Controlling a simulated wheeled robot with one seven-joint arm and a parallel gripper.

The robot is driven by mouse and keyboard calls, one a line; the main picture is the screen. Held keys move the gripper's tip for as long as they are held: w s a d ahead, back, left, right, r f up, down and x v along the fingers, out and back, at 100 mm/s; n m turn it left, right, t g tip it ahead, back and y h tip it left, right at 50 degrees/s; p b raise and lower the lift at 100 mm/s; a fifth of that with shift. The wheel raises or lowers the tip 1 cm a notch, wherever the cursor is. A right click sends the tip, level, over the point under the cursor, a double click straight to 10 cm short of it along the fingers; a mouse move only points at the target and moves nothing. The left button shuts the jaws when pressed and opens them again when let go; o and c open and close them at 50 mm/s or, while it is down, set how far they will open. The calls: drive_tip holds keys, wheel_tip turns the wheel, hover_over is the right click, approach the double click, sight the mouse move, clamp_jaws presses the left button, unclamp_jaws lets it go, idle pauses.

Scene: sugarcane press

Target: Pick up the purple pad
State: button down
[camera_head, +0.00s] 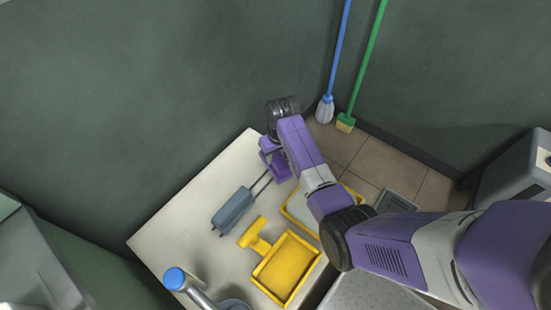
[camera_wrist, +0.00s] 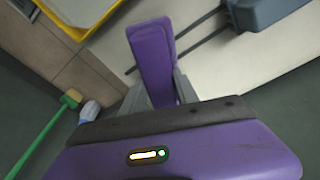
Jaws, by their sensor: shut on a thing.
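The purple pad (camera_wrist: 152,55) is in my gripper (camera_wrist: 162,92), between two grey fingers, in the wrist view. It sticks out beyond the fingertips, and its lower end is partly hidden by the fingers. In the head view, my gripper (camera_head: 272,158) is at the far right corner of the pale table (camera_head: 170,232). Small purple parts show there, but I cannot separate the pad clearly from the gripper. I cannot tell whether the pad touches the table.
A blue-grey block with two dark rods (camera_head: 233,209) lies left of my gripper. A yellow dustpan (camera_head: 262,272) and a yellow-rimmed tray (camera_head: 288,212) are nearer. A blue-handled mop (camera_head: 325,108) and a green-handled broom (camera_head: 346,121) stand in the wall corner.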

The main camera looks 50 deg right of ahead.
sight(276, 155)
wheel_tip(276, 155, up, 17)
drive_tip(key=p, duration=0.3)
drive_tip(key=shift+f, duration=0.2)
